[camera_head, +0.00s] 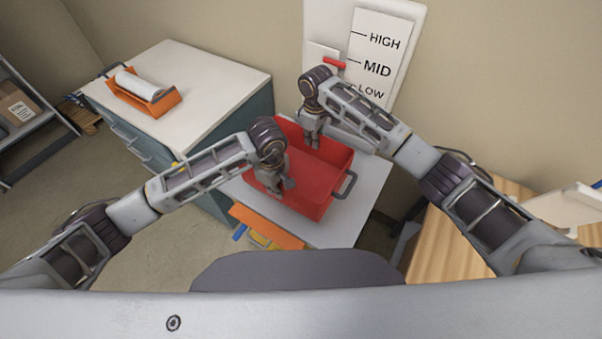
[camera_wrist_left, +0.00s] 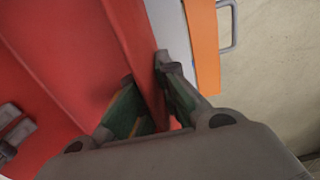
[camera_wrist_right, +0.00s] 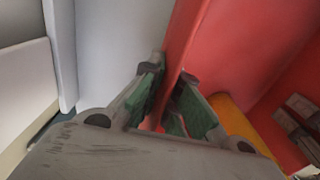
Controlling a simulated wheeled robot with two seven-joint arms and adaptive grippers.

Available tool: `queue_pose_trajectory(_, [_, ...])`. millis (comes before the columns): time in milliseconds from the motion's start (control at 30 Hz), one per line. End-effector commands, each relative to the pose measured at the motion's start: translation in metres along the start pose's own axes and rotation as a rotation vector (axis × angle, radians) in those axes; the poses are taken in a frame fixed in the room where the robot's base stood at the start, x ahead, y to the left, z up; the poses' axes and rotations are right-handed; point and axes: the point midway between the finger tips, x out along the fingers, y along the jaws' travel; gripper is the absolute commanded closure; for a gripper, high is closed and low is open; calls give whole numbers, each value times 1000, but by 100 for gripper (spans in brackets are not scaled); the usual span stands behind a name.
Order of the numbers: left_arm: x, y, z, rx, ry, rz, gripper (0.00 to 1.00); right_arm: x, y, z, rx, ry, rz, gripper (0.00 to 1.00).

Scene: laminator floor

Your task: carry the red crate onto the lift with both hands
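The red crate (camera_head: 322,176) is an open box on a light grey top (camera_head: 352,222) in front of the height board. It looks level; whether a small gap lies under it I cannot tell. My left gripper (camera_head: 285,186) is at its near wall, and the left wrist view shows the fingers (camera_wrist_left: 146,80) closed either side of that wall. My right gripper (camera_head: 311,142) is at its far wall, which lies between its fingers (camera_wrist_right: 169,76) in the right wrist view. The height board (camera_head: 378,55) reads HIGH, MID, LOW, with a red pointer (camera_head: 334,64) beside MID.
A white-topped cabinet (camera_head: 215,75) with an orange tray (camera_head: 142,97) holding a white roll stands at left. An orange piece (camera_head: 262,226) juts below the grey top's near side. A wooden table (camera_head: 450,240) is at right. A shelf (camera_head: 30,125) is far left.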

Motion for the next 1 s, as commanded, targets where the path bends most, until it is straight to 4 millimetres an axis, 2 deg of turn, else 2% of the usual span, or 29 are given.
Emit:
queue_pose_trajectory(467, [0, 0, 0, 0, 0, 1, 100, 0, 0, 0, 0, 2, 1, 100])
queue_pose_trajectory(1000, [8, 0, 0, 0, 0, 1, 100, 8, 0, 0, 0, 2, 1, 100])
